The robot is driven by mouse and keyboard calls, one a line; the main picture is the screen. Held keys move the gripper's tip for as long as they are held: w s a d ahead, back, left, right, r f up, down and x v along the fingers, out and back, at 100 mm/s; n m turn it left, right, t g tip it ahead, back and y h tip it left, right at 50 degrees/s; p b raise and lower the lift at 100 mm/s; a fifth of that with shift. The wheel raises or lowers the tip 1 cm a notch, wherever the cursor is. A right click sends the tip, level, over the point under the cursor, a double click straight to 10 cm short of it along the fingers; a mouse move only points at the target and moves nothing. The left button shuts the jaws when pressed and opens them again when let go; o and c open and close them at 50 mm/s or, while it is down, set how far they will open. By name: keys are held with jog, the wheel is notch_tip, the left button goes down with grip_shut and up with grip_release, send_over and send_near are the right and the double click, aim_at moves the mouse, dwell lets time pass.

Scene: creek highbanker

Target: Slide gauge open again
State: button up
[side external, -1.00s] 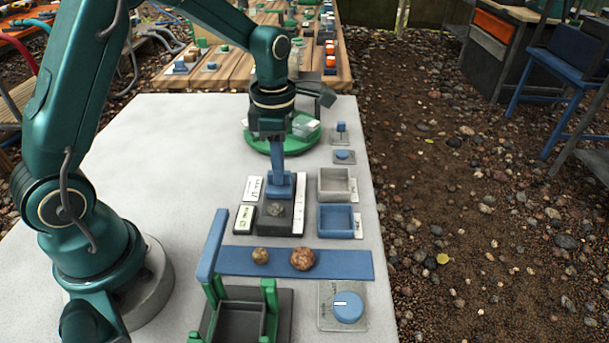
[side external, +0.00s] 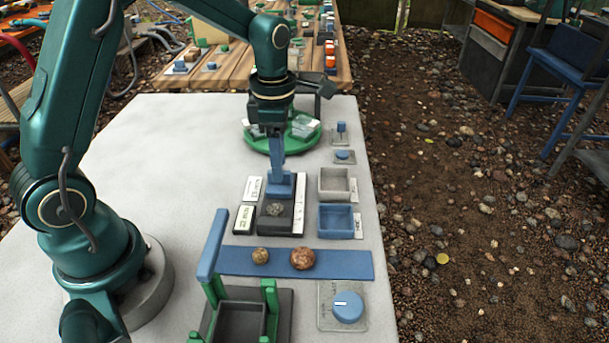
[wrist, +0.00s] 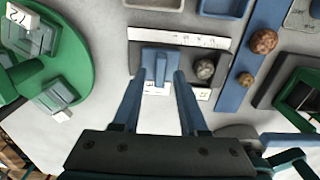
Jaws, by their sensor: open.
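The gauge (side external: 272,226) is a dark tray on the pale table, with a blue slider block (side external: 280,186) at its far end. A grey speckled stone (side external: 274,209) lies in the gauge, on the near side of the slider. In the wrist view the slider (wrist: 158,62) shows between my fingertips, and the stone (wrist: 204,68) is to the right of them. My gripper (wrist: 160,76) is open, with one blue finger on each side of the slider. In the side view my gripper (side external: 277,170) points down over the slider. Contact cannot be told.
Two brown stones lie on a blue strip (side external: 345,264) in front. A green round tray (side external: 262,145) with clear boxes stands behind.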

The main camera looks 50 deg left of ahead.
jog(key=shift+r, duration=2.8)
jog(key=shift+r, duration=0.25)
jog(key=s+d+r+m+t, duration=0.3)
jog(key=s+r+m+t, duration=0.1)
jog(key=s+r+m, duration=0.35)
jog(key=s+f+m, duration=0.1)
jog(key=s+m, duration=0.2)
jog(key=m, duration=0.6)
jog(key=s+f+m+t, duration=0.1)
jog(key=s+m, duration=0.3)
jog(key=m, duration=0.6)
jog(key=shift+d+f+t, duration=0.3)
jog(key=shift+d+f, duration=0.15)
jog(key=shift+f, duration=0.3)
